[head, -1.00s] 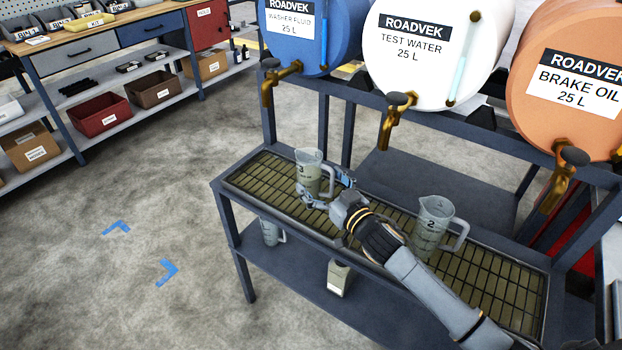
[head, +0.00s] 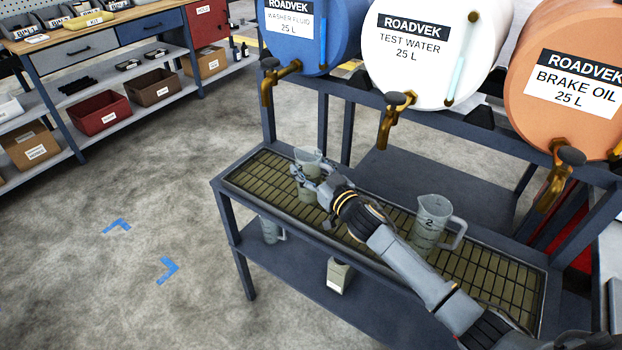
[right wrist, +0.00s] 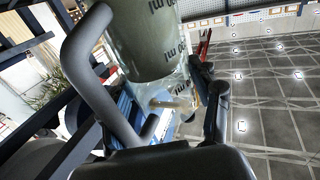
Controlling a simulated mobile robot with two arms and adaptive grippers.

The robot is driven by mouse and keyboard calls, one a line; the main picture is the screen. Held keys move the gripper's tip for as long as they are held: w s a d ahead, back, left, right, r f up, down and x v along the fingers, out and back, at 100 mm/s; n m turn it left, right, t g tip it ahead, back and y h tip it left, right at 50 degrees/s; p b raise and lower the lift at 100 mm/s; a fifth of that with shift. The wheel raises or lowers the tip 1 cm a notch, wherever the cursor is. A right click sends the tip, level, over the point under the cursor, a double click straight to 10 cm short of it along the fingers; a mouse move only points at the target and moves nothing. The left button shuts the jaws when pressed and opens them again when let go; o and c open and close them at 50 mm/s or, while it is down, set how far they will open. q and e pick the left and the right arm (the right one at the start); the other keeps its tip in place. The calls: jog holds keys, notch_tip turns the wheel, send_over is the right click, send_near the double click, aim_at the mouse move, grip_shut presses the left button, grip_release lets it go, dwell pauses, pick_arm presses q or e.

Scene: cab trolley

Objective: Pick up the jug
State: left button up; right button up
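The jug marked 3 (head: 308,160) is a clear measuring jug, upright at the left part of the grated tray. My right gripper (head: 312,184) is at its body and hides its middle and number. In the right wrist view the jug (right wrist: 150,40) fills the space in front of my right gripper (right wrist: 160,85), close to the fingers. Whether they press on it is not clear. A second jug, marked 2 (head: 430,225), stands on the tray to the right, behind my right forearm. My left gripper is not in view.
The grated tray (head: 262,185) tops a dark trolley. Blue (head: 335,45), white (head: 450,30) and orange (head: 535,30) drums with brass taps stand behind and above it. A carton (head: 339,277) and another jug (head: 271,230) are on the lower shelf. Open floor lies to the left.

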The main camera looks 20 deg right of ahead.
jog(key=shift+c, duration=1)
jog(key=shift+r, duration=0.1)
